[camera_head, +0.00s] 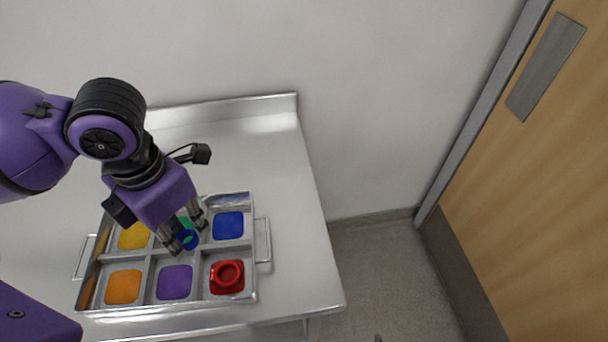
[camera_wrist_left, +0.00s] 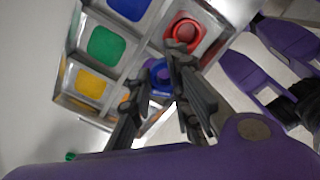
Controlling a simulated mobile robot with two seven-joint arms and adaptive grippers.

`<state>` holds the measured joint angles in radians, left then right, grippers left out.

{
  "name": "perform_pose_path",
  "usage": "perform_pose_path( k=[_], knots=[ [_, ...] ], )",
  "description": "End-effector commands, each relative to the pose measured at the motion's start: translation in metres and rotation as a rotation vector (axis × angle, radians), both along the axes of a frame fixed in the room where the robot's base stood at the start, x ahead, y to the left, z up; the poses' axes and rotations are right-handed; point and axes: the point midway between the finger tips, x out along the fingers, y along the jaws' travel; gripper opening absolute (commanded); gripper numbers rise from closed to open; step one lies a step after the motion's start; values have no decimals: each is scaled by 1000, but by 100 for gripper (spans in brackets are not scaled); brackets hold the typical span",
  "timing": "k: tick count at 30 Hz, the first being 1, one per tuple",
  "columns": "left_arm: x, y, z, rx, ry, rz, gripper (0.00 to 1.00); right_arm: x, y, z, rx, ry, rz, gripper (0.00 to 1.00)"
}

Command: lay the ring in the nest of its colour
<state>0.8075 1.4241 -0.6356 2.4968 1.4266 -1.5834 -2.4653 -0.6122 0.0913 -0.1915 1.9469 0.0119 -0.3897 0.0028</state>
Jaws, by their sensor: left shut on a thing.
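My left gripper (camera_head: 187,233) is shut on a blue ring (camera_head: 189,243) and holds it over the middle of the tray, around the green and purple nests. In the left wrist view the blue ring (camera_wrist_left: 159,74) shows between the fingertips (camera_wrist_left: 156,88), which partly cover it. The blue nest (camera_head: 228,225) is empty, in the back right compartment, to the right of the gripper. The green nest (camera_head: 184,221) is partly hidden behind the fingers. My right gripper is not in view.
The metal tray (camera_head: 255,283) also has yellow (camera_head: 134,237), orange (camera_head: 123,287) and purple (camera_head: 174,282) nests. A red ring (camera_head: 227,274) lies in the front right compartment. Dividers separate compartments. The steel table (camera_head: 285,195) is clear right of the tray. A small green thing (camera_wrist_left: 70,156) shows low in the wrist view.

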Motion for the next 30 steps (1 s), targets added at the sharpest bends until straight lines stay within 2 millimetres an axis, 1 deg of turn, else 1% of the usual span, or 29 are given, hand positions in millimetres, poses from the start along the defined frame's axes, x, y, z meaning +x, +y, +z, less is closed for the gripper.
perform_pose_path(
  k=[1,4,7,9,12,15,22,23,27,30],
  knots=[
    [13,-4,-20,-5,21,1,5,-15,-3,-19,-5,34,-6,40],
    [37,-10,-23,-6,12,2,5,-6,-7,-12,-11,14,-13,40],
    [61,-14,-32,-5,9,3,5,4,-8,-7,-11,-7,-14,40],
    [70,-15,-48,-4,12,4,5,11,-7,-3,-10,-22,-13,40],
    [84,-18,-64,-3,10,5,5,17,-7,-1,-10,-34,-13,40],
    [92,-19,-74,-3,9,4,5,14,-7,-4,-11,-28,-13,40],
    [102,-21,-86,-3,8,3,5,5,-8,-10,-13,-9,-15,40],
    [104,-22,-89,-3,8,3,5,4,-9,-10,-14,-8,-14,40],
    [104,-21,-111,-1,9,4,5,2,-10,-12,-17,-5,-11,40],
    [104,-21,-119,-1,6,3,5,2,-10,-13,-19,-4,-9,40]
  ],
)
